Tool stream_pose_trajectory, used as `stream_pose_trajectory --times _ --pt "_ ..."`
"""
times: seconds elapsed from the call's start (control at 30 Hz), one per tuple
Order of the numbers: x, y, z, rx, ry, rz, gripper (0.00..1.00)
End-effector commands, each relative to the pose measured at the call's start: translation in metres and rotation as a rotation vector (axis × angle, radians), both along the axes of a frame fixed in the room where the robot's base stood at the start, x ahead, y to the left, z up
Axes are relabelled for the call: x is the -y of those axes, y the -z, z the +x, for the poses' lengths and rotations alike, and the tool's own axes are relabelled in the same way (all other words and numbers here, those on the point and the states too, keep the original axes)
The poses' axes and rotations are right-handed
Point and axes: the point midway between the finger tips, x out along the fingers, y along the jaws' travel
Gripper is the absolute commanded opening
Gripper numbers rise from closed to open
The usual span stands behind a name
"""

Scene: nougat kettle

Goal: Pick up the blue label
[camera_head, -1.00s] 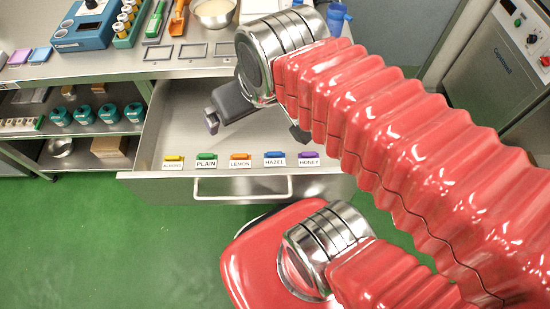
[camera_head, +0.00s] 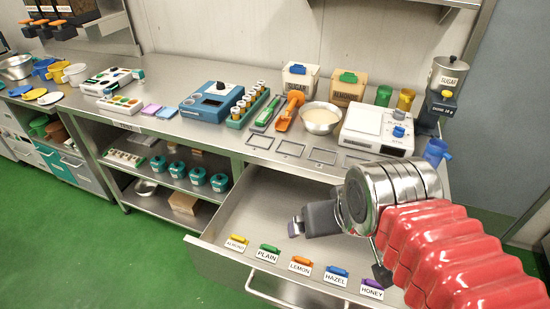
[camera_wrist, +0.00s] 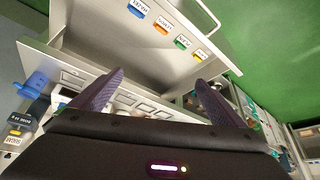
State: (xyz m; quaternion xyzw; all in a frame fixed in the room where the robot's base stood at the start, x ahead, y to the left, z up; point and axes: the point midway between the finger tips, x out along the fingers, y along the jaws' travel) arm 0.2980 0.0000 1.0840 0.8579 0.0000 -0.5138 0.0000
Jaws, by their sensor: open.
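The blue label, marked HAZEL (camera_head: 337,274), sits at the front of the open drawer, between the orange LEMON label (camera_head: 301,265) and the purple HONEY label (camera_head: 371,287). In the wrist view the blue label (camera_wrist: 138,8) is near the top edge, upside down, partly cut by the frame. My gripper (camera_head: 297,226) is over the drawer, behind the row of labels and apart from the blue one. In the wrist view its two purple-tipped fingers (camera_wrist: 160,80) are spread with nothing held between them.
Green PLAIN (camera_head: 269,254) and yellow ALMOND (camera_head: 237,243) labels complete the row to the left. The drawer's front wall and handle (camera_head: 290,293) stand just before the labels. The steel counter (camera_head: 232,140) behind holds a bowl (camera_head: 320,120), a scale (camera_head: 378,128) and several frames.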

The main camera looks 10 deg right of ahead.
Motion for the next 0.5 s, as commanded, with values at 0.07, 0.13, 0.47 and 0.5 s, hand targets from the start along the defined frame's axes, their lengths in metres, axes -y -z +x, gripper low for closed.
stream_pose_trajectory --times 0.07,0.13,0.47,0.5 --pt "0.0 0.0 0.0 0.0 0.0 0.0 0.88" --pt "0.0 0.0 0.0 0.0 0.001 0.0 0.83" --pt "0.016 0.027 0.006 -0.102 0.055 0.002 0.61" --pt "0.019 0.033 0.008 -0.124 0.066 0.005 0.61"
